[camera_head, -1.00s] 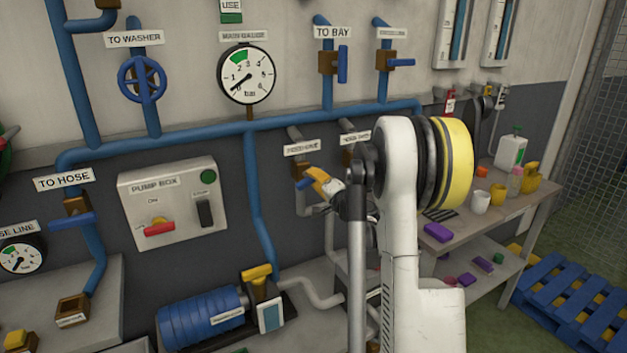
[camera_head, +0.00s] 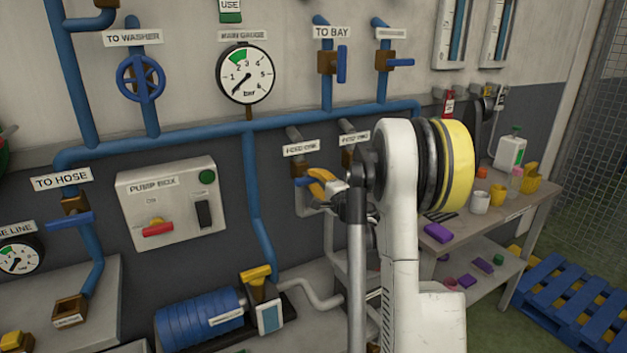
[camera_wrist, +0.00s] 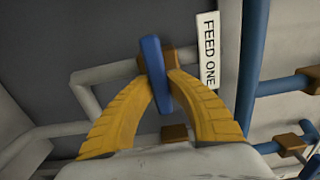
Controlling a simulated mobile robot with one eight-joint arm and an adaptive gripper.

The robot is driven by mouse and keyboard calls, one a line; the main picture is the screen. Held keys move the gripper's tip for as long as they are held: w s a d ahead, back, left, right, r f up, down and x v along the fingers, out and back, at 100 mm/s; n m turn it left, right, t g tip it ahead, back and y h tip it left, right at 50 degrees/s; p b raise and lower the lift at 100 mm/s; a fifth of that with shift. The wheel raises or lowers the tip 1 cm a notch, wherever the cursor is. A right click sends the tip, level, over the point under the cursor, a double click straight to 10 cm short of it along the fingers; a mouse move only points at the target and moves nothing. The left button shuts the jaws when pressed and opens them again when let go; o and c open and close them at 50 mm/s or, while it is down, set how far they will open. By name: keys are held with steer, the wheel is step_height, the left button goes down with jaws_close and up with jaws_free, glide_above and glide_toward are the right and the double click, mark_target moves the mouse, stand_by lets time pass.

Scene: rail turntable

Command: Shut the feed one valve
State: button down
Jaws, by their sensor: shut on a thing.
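The feed one valve has a brown body (camera_wrist: 168,57) on a grey pipe, beside the FEED ONE label (camera_wrist: 208,50). Its blue handle (camera_wrist: 154,66) lies across the pipe, slightly tilted in the wrist view. In the head view the blue handle (camera_head: 302,182) points out left, roughly level, across the downward pipe. My gripper (camera_wrist: 161,84) has its two yellow fingers on either side of the handle, shut on it. In the head view my gripper (camera_head: 314,182) is partly hidden by my own wrist and arm.
The feed two label (camera_head: 355,137) and its valve are just right, partly behind my arm. The pump box (camera_head: 172,205) is to the left. The blue pump (camera_head: 200,318) stands below. A workbench (camera_head: 535,205) with cups and bottles is on the right.

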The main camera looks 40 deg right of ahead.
steer(key=c, duration=1.3)
jaws_free()
steer(key=shift+w, duration=0.1)
steer(key=v, duration=1.2)
steer(key=shift+a, duration=0.1)
